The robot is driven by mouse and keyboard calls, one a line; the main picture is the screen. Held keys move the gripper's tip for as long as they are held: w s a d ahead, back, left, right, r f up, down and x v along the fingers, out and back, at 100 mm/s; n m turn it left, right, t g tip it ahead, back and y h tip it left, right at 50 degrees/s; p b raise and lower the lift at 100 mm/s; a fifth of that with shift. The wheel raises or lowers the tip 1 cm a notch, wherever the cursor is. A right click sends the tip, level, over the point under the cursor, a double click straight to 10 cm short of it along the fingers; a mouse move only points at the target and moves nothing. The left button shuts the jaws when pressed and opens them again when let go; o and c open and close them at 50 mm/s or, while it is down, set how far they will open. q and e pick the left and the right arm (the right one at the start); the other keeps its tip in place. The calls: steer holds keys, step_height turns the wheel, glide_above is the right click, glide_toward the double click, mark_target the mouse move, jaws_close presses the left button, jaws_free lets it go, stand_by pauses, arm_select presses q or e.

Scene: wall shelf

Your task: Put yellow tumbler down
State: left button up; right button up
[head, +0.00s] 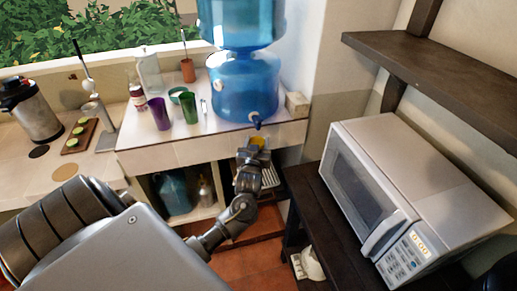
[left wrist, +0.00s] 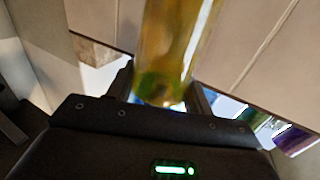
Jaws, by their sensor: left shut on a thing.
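My left gripper (head: 252,153) is shut on the yellow tumbler (head: 258,141), just below the tap of the blue water dispenser (head: 245,85) and in front of the counter edge. In the left wrist view the yellow tumbler (left wrist: 172,50) stands out between the fingers, see-through, with a greenish base near the palm. Most of the tumbler is hidden by the gripper in the head view. My right gripper is not in view.
A purple tumbler (head: 159,113) and a green tumbler (head: 190,107) stand on the tiled counter (head: 220,134), left of the dispenser. Bottles stand behind them. A microwave (head: 410,175) is at right, under a dark wall shelf (head: 440,75). Bare counter shows in front of the tumblers.

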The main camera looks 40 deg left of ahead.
mark_target(258, 143)
arm_select(q)
steer(key=shift+w+a+f, duration=0.25)
steer(key=shift+w+f, duration=0.25)
steer(key=shift+f, duration=0.1)
steer(key=shift+w+a+f, duration=0.2)
steer(key=shift+w+f, duration=0.25)
steer(key=shift+f, duration=0.15)
steer(key=shift+w+f+p, duration=0.1)
steer(key=shift+f+p, duration=0.2)
steer(key=shift+p, duration=0.05)
step_height(258, 143, down, 2)
steer(key=shift+p, duration=0.45)
steer(key=shift+f, duration=0.3)
steer(key=shift+f, duration=0.15)
steer(key=o, duration=1.5)
steer(key=shift+c, duration=0.2)
